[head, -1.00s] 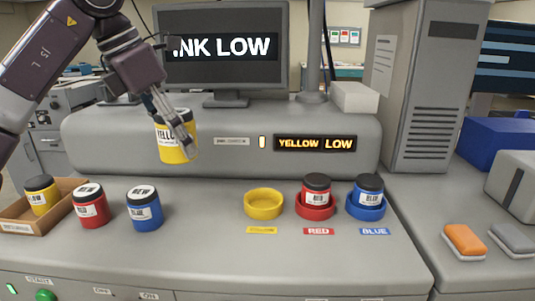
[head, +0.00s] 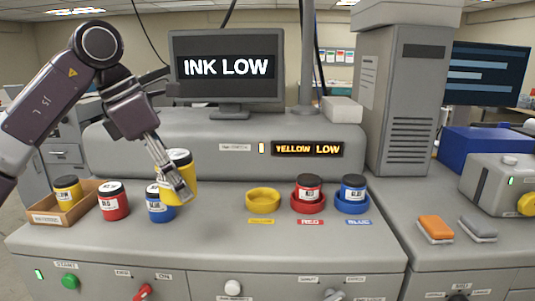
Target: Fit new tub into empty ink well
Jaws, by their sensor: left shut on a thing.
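The tub looks raised above the counter, in front of a blue tub (head: 157,214) in the picture and left of the wells. The yellow ink well (head: 263,205) is an empty round ring on the counter, with a yellow label in front. The red well (head: 308,207) and the blue well (head: 352,206) each hold a black-lidded tub. My right gripper is not in view.
A red tub (head: 113,207) stands left of the blue one. A brown tray (head: 76,213) at the far left holds a black-lidded yellow tub (head: 67,190). A display reads "YELLOW LOW" (head: 307,149); the monitor (head: 228,70) reads "INK LOW". The counter before the wells is clear.

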